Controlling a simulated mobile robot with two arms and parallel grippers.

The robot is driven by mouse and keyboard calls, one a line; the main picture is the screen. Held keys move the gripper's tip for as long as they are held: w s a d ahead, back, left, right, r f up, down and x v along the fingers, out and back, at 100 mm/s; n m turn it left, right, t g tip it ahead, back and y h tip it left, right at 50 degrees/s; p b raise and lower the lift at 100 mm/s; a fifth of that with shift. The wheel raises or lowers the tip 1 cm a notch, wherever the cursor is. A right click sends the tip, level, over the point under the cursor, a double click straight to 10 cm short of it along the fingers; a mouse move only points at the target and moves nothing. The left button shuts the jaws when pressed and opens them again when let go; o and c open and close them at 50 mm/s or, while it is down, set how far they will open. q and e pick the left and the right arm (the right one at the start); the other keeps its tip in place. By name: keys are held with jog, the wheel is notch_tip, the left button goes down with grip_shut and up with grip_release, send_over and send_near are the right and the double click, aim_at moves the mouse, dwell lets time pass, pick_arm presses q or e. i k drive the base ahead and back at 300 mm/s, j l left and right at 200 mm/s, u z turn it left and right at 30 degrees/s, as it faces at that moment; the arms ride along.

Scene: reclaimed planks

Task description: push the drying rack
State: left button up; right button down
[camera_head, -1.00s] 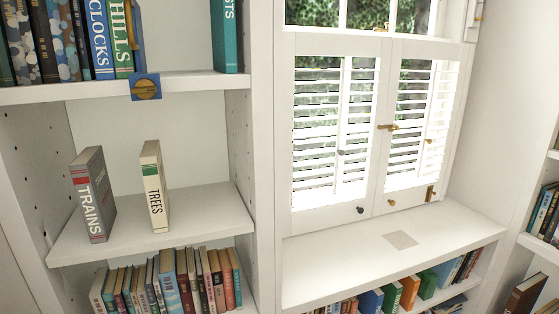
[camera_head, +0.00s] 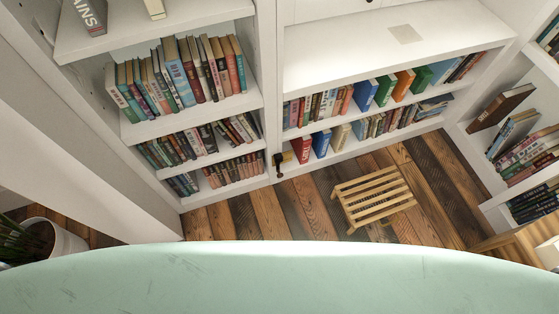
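A small wooden slatted rack (camera_head: 374,196), which looks like the drying rack, stands on the plank floor in front of the low bookshelf. Its slats run across, and its legs are mostly hidden under the top. Neither of my grippers is in view, and nothing is seen touching the rack.
A large pale green rounded surface (camera_head: 280,280) fills the bottom of the view. White bookshelves (camera_head: 200,142) stand behind and at the right. A potted plant (camera_head: 62,243) is at the lower left, and a wooden piece (camera_head: 515,240) at the lower right. Plank floor (camera_head: 270,215) is bare around the rack.

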aim_at(390, 170)
jog(key=z, duration=1.3)
